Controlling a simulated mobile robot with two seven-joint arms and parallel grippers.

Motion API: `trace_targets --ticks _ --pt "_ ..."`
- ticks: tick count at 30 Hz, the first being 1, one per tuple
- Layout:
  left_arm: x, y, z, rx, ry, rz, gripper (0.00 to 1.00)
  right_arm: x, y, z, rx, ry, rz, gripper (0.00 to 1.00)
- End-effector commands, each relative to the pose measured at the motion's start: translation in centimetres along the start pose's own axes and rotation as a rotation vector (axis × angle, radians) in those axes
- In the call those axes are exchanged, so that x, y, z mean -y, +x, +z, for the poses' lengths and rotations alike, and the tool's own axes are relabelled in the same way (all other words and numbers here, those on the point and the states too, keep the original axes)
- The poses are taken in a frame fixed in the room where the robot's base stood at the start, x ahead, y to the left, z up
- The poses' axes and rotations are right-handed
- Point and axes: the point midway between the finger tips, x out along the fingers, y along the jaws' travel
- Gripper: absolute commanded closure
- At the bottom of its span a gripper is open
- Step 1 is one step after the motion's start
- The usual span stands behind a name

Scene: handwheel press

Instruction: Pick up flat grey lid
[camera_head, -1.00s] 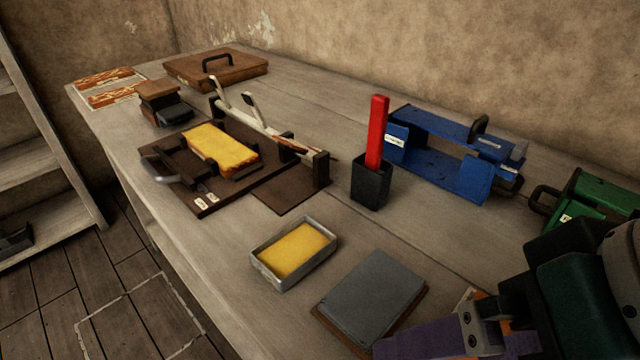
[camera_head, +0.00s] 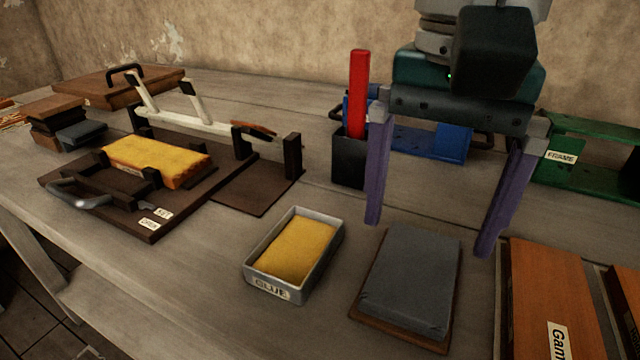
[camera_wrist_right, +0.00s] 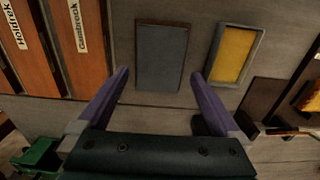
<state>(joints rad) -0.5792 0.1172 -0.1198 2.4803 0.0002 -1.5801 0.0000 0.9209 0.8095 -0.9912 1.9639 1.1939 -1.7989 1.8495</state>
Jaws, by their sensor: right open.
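The flat grey lid (camera_head: 412,280) lies on a thin brown board at the front of the bench, right of the glue tray. In the right wrist view the grey lid (camera_wrist_right: 161,58) lies ahead of the fingertips, between their lines. My right gripper (camera_head: 430,238) is open and empty, its two purple fingers pointing down, spread wide, above and behind the lid. It also shows in the right wrist view (camera_wrist_right: 162,76), apart from the lid. My left gripper is not in view.
The glue tray (camera_head: 251,277) with a yellow pad stands left of the lid. Orange-brown labelled blocks (camera_head: 545,300) lie close on its right. Behind are a black holder (camera_head: 349,160) with a red bar, a blue frame and a green frame (camera_head: 600,178).

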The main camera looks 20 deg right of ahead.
Motion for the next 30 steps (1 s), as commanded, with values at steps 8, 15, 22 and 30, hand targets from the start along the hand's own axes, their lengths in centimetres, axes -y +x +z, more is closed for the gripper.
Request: trace_targets --ticks 8,15,22,30 --pt "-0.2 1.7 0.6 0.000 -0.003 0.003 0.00 -0.2 4.1 0.5 0.001 0.000 0.002 0.00" --pt "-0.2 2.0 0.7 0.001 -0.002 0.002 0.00 -0.1 5.5 0.4 -0.001 -0.002 -0.002 0.00" --pt "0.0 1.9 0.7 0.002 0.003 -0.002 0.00 -0.1 5.4 0.4 -0.001 -0.003 -0.002 0.09" --pt "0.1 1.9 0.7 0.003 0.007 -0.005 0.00 -0.1 5.4 0.4 0.000 -0.003 -0.002 0.39"
